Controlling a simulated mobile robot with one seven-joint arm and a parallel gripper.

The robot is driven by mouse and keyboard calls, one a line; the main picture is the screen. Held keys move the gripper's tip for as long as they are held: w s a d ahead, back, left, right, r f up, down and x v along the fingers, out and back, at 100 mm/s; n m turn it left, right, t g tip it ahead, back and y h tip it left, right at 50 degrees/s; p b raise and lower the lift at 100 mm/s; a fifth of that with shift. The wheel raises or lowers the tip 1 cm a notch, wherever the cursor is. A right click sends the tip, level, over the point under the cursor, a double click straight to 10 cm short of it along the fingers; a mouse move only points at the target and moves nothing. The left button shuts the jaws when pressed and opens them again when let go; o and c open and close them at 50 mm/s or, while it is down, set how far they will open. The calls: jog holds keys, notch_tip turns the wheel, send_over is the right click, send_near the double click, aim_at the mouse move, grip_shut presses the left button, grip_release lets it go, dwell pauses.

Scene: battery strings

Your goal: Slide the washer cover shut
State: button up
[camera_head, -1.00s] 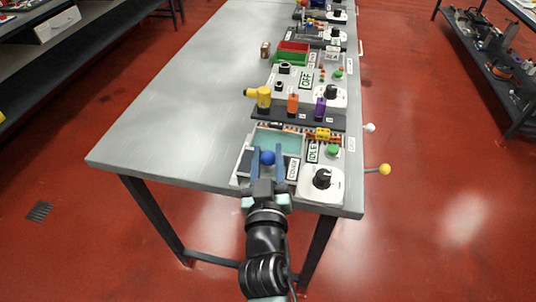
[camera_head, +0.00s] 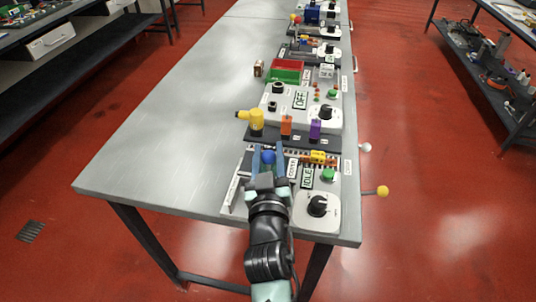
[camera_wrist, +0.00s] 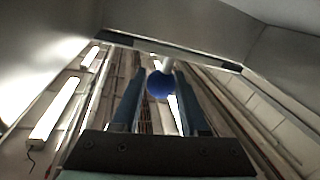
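The washer (camera_head: 229,204) stands at the near end of the bench. Its sliding cover carries a blue ball knob (camera_head: 268,157) and a COVER label (camera_head: 292,167). My gripper (camera_head: 268,154) has one finger on each side of the knob and appears shut on it. In the wrist view the blue ball (camera_wrist: 160,86) sits between the two fingers (camera_wrist: 160,75), on a pale stem. The washer's teal basin does not show in the head view now. My gripper hides much of the cover, so any remaining gap cannot be told.
The washer's IDLE display (camera_head: 307,177), green button (camera_head: 328,175) and black dial (camera_head: 318,206) are just right of my gripper. A yellow-knobbed lever (camera_head: 382,191) juts past the bench's right edge. A station with a yellow part (camera_head: 256,120) stands beyond. The bench's left side (camera_head: 165,150) is clear.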

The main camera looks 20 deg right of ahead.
jog(key=o, duration=0.3)
jog(key=shift+w, duration=0.1)
jog(key=shift+s+a+f, duration=0.15)
jog(key=shift+s+a, duration=0.1)
jog(key=shift+s, duration=0.35)
jog(key=b+v, duration=0.2)
jog(key=v, duration=0.9)
jog(key=shift+s+a+b, duration=0.1)
jog(key=shift+s+b, duration=0.25)
jog(key=shift+s, duration=0.05)
